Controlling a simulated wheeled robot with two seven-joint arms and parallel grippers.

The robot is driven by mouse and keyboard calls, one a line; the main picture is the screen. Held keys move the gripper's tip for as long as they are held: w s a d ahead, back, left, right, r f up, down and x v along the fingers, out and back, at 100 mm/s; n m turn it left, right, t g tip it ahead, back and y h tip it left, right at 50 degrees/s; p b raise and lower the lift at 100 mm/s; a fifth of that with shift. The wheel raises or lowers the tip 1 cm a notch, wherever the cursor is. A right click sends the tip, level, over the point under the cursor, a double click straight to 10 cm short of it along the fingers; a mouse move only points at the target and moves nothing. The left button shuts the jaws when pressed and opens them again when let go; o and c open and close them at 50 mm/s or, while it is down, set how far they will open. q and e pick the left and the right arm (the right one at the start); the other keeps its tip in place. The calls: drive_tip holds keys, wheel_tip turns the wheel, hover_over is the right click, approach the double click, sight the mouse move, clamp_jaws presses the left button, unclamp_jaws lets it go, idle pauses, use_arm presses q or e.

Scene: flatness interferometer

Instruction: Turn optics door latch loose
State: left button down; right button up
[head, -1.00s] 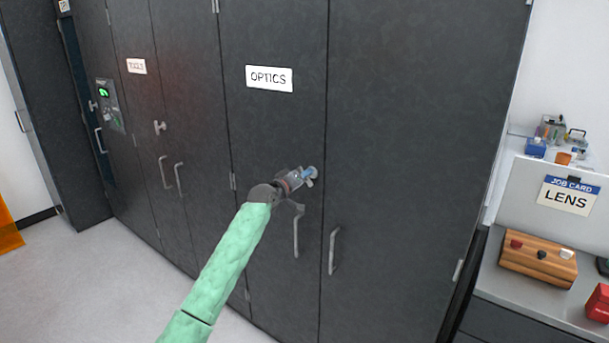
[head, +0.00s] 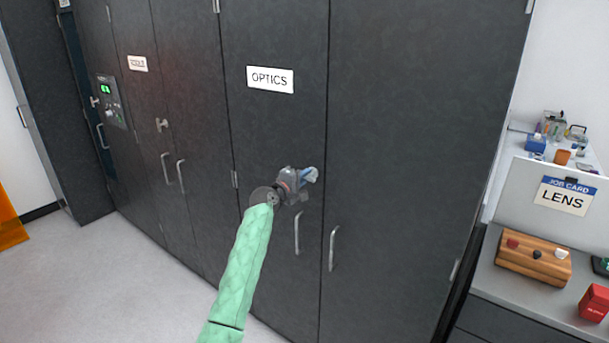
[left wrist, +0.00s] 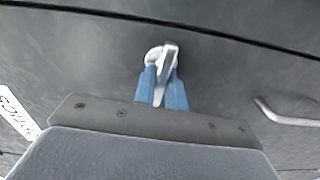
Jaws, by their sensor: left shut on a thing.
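The optics door (head: 275,125) is a dark grey cabinet door with a white OPTICS label (head: 270,79). It looks closed. My left gripper (head: 309,175) is at the door's right edge, on the metal latch. In the left wrist view the latch (left wrist: 165,62) is a silver handle on a round base, and the blue fingers of my left gripper (left wrist: 162,88) are shut on it from both sides. The head view mostly hides the latch behind the gripper. My right gripper is not in view.
Vertical door handles (head: 297,233) and (head: 333,249) hang below the latch. A tools door with its own latch (head: 161,125) stands to the left. At right, a bench holds a wooden block (head: 533,259), a red box (head: 595,303) and a LENS job card (head: 564,195).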

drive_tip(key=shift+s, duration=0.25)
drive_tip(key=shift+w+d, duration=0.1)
use_arm(q)
drive_tip(key=c, duration=1.5)
unclamp_jaws()
drive_tip(key=shift+a, duration=0.1)
drive_tip(key=shift+o, duration=0.2)
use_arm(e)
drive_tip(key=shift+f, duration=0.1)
